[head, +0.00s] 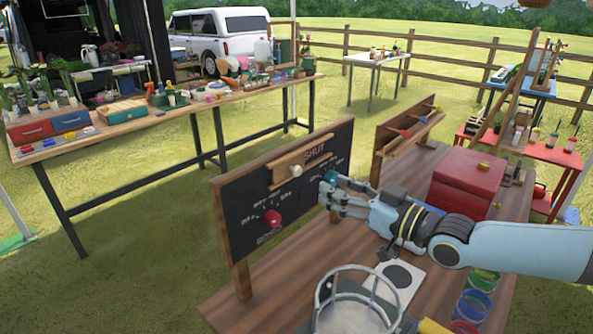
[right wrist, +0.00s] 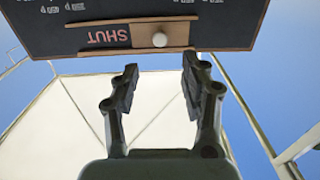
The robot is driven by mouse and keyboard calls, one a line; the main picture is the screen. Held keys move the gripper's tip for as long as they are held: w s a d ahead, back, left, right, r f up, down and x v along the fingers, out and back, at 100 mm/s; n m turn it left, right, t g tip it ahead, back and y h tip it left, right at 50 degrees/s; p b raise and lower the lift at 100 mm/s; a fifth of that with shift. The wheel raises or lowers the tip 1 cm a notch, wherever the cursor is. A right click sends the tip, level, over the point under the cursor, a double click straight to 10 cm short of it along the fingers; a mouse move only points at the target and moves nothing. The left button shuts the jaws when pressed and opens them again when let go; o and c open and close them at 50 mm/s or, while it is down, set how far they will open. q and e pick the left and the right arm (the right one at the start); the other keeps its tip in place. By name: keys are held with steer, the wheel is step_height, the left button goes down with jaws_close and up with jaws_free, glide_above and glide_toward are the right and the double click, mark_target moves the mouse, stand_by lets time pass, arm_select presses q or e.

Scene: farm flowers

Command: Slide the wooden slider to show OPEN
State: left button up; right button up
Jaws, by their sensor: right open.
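The wooden slider (head: 303,172) is on a dark upright board (head: 240,203). My right gripper (head: 328,193) is in front of the board, right of and slightly below the knob. In the right wrist view its open fingers (right wrist: 160,75) are spread with nothing between them, and the knob lies beyond the tips. My left gripper is not in view.
A red dial (head: 272,217) sits lower left on the board. The board stands on a wooden table (head: 285,290). A red box (head: 465,185) and a wooden rack (head: 408,130) stand right of it. A round wire-rimmed container (head: 352,318) is in front.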

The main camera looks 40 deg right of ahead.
mark_target(299, 171)
steer(key=w+b, duration=0.1)
steer(key=w, duration=0.2)
steer(key=w+b, duration=0.1)
steer(key=w, duration=0.2)
steer(key=w+b, duration=0.1)
steer(key=w, duration=0.2)
steer(key=shift+a+f, duration=0.15)
steer(key=shift+a, duration=0.2)
steer(key=shift+w, duration=0.4)
jaws_close()
